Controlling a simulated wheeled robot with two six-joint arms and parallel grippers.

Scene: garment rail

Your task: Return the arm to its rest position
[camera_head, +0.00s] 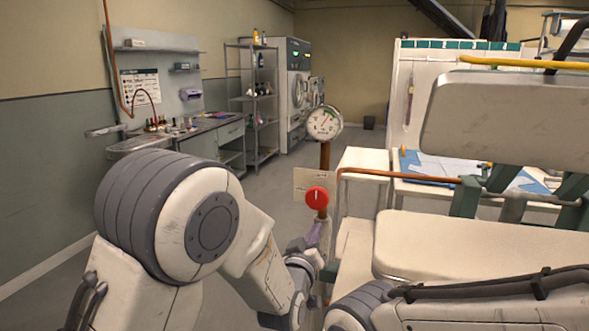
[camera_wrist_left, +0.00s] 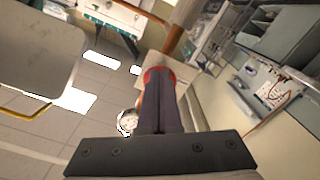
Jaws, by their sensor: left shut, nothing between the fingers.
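My left gripper (camera_head: 315,236) shows small at the end of my left arm, just below the red knob (camera_head: 317,196) on a copper pipe. In the left wrist view its two dark fingers (camera_wrist_left: 159,84) lie together, shut with nothing between them. The red knob (camera_wrist_left: 149,72) shows around the fingertips there and is mostly hidden behind them. I cannot tell whether the tips touch it. My right gripper is not in view.
A round gauge (camera_head: 324,123) tops the pipe, with a tag (camera_head: 308,183) behind the knob. A press with pale padded plates (camera_head: 500,122) stands close on the right. A white side table (camera_head: 374,158) is behind the pipe. Open floor (camera_head: 268,180) lies left of the pipe.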

